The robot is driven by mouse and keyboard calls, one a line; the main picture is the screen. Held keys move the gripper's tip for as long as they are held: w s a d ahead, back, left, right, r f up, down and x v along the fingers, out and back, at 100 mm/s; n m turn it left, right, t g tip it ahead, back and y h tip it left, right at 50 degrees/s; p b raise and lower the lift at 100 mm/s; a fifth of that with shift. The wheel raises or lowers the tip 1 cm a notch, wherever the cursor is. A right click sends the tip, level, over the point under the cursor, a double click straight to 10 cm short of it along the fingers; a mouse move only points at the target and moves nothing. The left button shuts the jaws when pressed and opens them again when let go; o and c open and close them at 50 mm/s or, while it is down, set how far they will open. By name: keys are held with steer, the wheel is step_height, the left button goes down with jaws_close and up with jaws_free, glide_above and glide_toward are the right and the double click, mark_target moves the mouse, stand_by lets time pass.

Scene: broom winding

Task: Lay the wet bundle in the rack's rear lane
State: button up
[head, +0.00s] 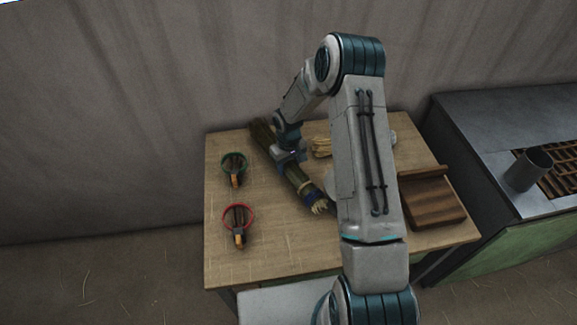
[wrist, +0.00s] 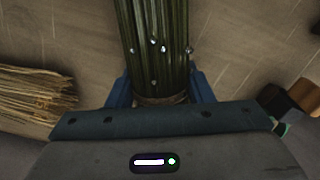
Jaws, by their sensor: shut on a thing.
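The wet bundle is a long dark green sheaf with shiny drops on it; it shows in the head view (head: 300,183) and the wrist view (wrist: 153,40). I cannot tell whether the bundle touches the table. A brown slatted wooden piece (head: 432,203) with a raised back edge stands at the table's right; I cannot tell whether it is the rack.
A pale straw bundle (head: 322,147) lies behind my arm, partly hidden. A grey bench with a brown grate (head: 565,160) and a metal cylinder (head: 528,169) stands right.

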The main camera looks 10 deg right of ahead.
steer(key=shift+f, duration=0.8)
steer(key=shift+f, duration=0.15)
steer(key=shift+f, duration=0.1)
steer(key=o, duration=1)
steer(key=shift+r, duration=0.2)
